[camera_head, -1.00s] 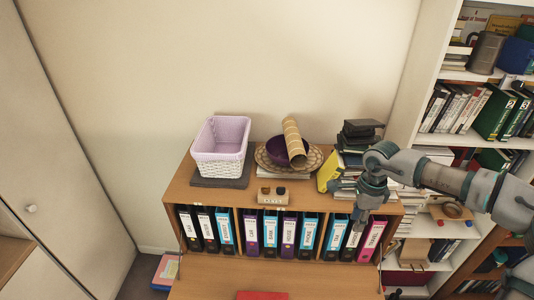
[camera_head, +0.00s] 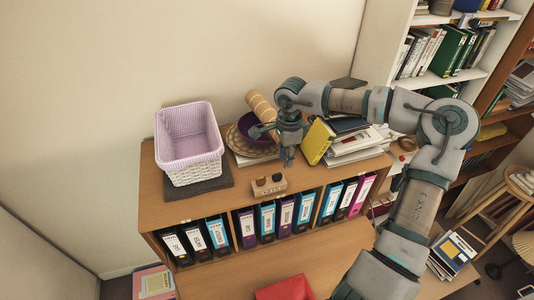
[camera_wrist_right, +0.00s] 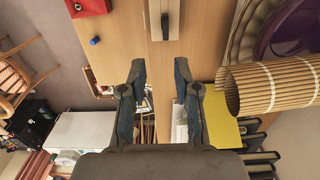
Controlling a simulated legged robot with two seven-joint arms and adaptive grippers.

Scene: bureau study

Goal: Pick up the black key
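A small wooden key holder (camera_head: 269,188) with lettering on its front sits on the cabinet top. Two small dark items stand in it; the left one (camera_head: 261,181) looks black, the right one (camera_head: 277,177) browner. In the right wrist view the holder (camera_wrist_right: 172,8) is at the top edge, partly cut off, with a black piece (camera_wrist_right: 165,24) that looks like the black key. My right gripper (camera_head: 288,160) is above and slightly behind the holder, apart from it. In the wrist view its fingers (camera_wrist_right: 158,78) are open and empty. My left gripper is out of view.
A lilac-lined basket (camera_head: 189,137) stands left on a dark mat. A purple bowl (camera_head: 247,124) and a bamboo roll (camera_head: 262,106) are close behind my gripper. A yellow book (camera_head: 317,141) and stacked books stand right. Binders fill the shelf below. The cabinet's front left top is clear.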

